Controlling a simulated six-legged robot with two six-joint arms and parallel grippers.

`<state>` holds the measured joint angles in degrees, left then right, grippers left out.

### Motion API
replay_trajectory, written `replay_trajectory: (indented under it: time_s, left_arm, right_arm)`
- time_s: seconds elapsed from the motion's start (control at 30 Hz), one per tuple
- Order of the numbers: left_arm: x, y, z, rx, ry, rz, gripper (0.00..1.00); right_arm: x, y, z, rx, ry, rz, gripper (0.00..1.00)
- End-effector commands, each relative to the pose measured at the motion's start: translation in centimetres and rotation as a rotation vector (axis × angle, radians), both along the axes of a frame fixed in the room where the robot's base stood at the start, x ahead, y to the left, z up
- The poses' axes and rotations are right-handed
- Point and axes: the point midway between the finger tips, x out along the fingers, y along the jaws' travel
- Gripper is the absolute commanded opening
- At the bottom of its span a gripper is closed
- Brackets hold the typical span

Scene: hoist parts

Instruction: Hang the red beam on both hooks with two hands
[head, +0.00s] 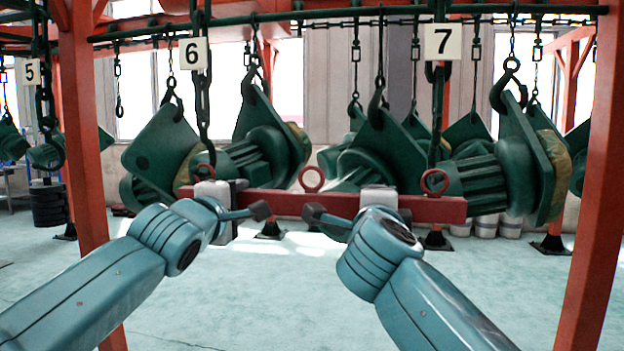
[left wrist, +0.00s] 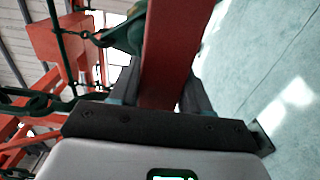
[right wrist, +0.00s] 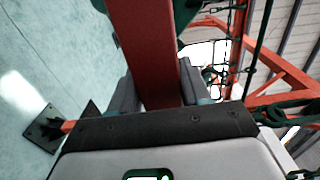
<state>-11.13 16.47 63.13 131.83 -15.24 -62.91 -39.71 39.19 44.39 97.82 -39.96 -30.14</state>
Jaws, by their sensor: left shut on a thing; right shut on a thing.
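The red beam (head: 285,202) is held level across the middle of the head view, with red rings along its top. My left gripper (head: 232,205) is shut on it near the left end ring (head: 203,171). My right gripper (head: 378,205) is shut on it left of the right end ring (head: 434,182). The beam also runs between the fingers in the left wrist view (left wrist: 170,50) and right wrist view (right wrist: 145,50). A dark chain with a hook (head: 204,125) hangs under sign 6, another (head: 432,130) under sign 7. Both reach down to the end rings; I cannot tell whether they engage.
Green hoist parts (head: 160,155) hang on hooks behind the beam, with more at the right (head: 520,170). Red posts stand left (head: 82,130) and right (head: 595,220). The floor below is clear.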

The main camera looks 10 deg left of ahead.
Motion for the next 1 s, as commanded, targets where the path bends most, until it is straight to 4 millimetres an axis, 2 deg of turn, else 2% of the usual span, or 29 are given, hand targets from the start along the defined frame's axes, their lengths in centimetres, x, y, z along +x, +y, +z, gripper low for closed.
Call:
replay_trajectory:
  time_s: [0.57, 1.0]
  left_arm:
    - [0.24, -0.04, 0.02, 0.000, -0.002, -0.001, 0.16]
    - [0.44, 0.01, -0.73, 0.000, -0.002, 0.000, 0.16]
  right_arm:
    - [0.23, 0.04, 0.02, 0.001, -0.002, 0.002, 0.16]
    - [0.42, 0.06, -0.71, 0.000, -0.002, 0.002, 0.16]
